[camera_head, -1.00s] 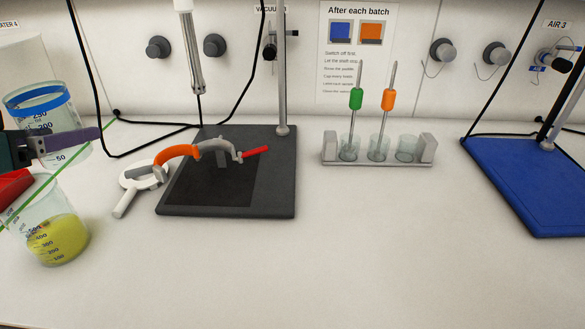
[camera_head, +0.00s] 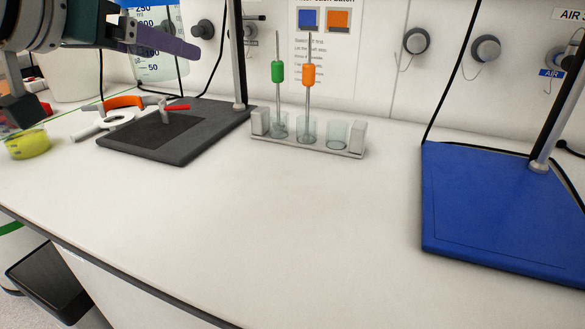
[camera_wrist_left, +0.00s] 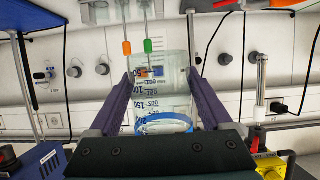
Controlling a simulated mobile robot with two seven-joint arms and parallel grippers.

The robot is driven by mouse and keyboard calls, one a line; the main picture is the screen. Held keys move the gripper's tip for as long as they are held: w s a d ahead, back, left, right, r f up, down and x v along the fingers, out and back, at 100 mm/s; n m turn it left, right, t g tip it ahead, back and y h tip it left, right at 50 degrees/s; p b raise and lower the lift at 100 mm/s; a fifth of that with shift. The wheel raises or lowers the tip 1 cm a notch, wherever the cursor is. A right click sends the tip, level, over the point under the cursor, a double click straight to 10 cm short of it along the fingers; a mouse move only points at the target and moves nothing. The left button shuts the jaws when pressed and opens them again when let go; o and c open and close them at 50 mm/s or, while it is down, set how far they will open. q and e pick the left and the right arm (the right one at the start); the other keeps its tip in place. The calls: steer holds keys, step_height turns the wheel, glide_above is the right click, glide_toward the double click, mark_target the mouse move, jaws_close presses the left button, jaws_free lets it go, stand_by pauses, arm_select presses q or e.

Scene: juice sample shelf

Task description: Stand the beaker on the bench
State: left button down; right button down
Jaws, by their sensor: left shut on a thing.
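The clear beaker (camera_head: 158,68) with a blue band and blue markings is at the top left of the head view, upright, partly hidden by my left gripper (camera_head: 190,45). The purple fingers are shut on its sides, which the left wrist view confirms with the beaker (camera_wrist_left: 160,108) between the fingertips (camera_wrist_left: 160,85). That view looks upside down. The beaker appears held above the white bench (camera_head: 260,215), before the back wall. My right gripper is not in view.
A beaker of yellow liquid (camera_head: 27,146) stands at the far left. A blue board (camera_head: 490,215) is at right. The front middle is clear.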

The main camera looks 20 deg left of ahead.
arm_select(q)
steer(key=shift+d+f, duration=0.25)
steer(key=shift+d, duration=0.05)
steer(key=b, duration=0.4)
glide_above(193, 203)
step_height(193, 203, down, 14)
steer(key=shift+f, duration=0.1)
steer(key=shift+f+b, duration=0.6)
steer(key=shift+f, duration=2)
steer(key=shift+f, duration=0.2)
jaws_free()
steer(key=shift+r, duration=0.15)
